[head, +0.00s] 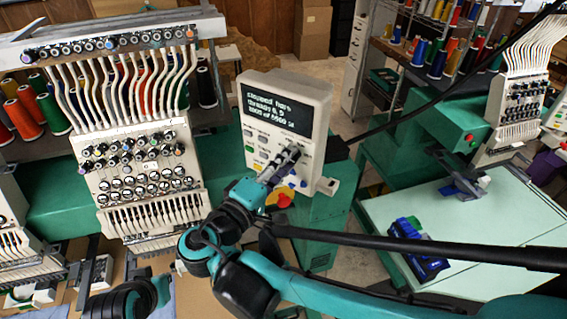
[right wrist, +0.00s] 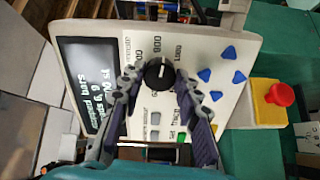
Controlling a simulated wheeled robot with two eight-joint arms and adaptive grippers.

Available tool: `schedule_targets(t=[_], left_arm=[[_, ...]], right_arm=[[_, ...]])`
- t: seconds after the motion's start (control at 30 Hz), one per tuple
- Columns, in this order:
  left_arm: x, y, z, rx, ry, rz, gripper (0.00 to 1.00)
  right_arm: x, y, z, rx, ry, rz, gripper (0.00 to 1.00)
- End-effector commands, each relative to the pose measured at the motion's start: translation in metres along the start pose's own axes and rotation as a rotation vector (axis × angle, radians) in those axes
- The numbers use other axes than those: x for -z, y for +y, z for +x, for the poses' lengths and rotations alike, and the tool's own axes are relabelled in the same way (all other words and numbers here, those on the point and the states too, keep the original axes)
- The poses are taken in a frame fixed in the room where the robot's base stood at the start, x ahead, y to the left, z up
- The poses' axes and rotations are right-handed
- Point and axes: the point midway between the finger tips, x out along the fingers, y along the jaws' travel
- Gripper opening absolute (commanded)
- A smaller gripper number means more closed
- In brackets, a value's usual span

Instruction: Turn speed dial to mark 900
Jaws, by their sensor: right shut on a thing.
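The control panel (head: 290,97) is a pale box with a dark text screen, mounted on the green machine. Its speed dial (right wrist: 158,73) is a black round knob with a white pointer line, surrounded by printed numbers. In the right wrist view the pointer runs roughly up the picture, near the 900 mark (right wrist: 157,49); its exact setting is hard to tell. My right gripper (head: 289,158) reaches the panel face, and its fingers (right wrist: 157,83) are shut on the dial from both sides. In the head view the gripper hides the dial. My left gripper's fingers are not visible.
A red stop button (right wrist: 279,94) on a yellow base sits beside blue arrow keys (right wrist: 228,52). An embroidery head (head: 140,165) with many knobs stands left. A pale green table (head: 480,225) holds a blue-and-black object (head: 416,250) at right.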

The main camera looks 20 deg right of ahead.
Motion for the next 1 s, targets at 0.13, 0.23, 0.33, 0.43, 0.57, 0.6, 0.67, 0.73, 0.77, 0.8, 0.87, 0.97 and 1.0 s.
schedule_targets(t=[0.13, 0.23, 0.33, 0.43, 0.57, 0.6, 0.67, 0.73, 0.77, 0.8, 0.87, 0.97, 1.0], left_arm=[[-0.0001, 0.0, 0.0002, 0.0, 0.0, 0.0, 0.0], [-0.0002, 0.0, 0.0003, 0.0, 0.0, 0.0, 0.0], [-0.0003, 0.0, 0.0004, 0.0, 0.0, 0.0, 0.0], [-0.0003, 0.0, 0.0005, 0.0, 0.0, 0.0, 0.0], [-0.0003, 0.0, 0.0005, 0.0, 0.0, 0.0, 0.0], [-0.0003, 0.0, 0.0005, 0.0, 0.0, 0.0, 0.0], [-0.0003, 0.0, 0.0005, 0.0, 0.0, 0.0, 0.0], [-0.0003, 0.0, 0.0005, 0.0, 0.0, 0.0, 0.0], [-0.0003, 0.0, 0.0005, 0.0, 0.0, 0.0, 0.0], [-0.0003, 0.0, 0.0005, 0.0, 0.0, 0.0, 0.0], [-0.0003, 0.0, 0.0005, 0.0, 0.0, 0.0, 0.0], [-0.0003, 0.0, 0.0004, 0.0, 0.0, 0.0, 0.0], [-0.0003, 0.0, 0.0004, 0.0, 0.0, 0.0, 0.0]], right_arm=[[-0.0005, 0.002, 0.001, -0.005, -0.004, -0.109, 0.04], [-0.0004, 0.0024, 0.0011, -0.005, -0.004, -0.171, 0.04], [-0.0003, 0.0027, 0.0011, -0.005, -0.004, -0.221, 0.04], [-0.0002, 0.003, 0.0011, -0.006, -0.004, -0.259, 0.04], [-0.0001, 0.0033, 0.0011, -0.006, -0.004, -0.291, 0.04], [0.0, 0.0034, 0.0011, -0.007, -0.004, -0.297, 0.04], [0.0, 0.0035, 0.0011, -0.007, -0.004, -0.304, 0.04], [0.0001, 0.0037, 0.0011, -0.007, -0.004, -0.309, 0.04], [0.0001, 0.0037, 0.0011, -0.007, -0.004, -0.31, 0.04], [0.0002, 0.0038, 0.0011, -0.007, -0.004, -0.311, 0.04], [0.0002, 0.0039, 0.0011, -0.008, -0.004, -0.311, 0.04], [0.0003, 0.004, 0.0011, -0.008, -0.004, -0.311, 0.04], [0.0003, 0.004, 0.0011, -0.008, -0.004, -0.311, 0.04]])
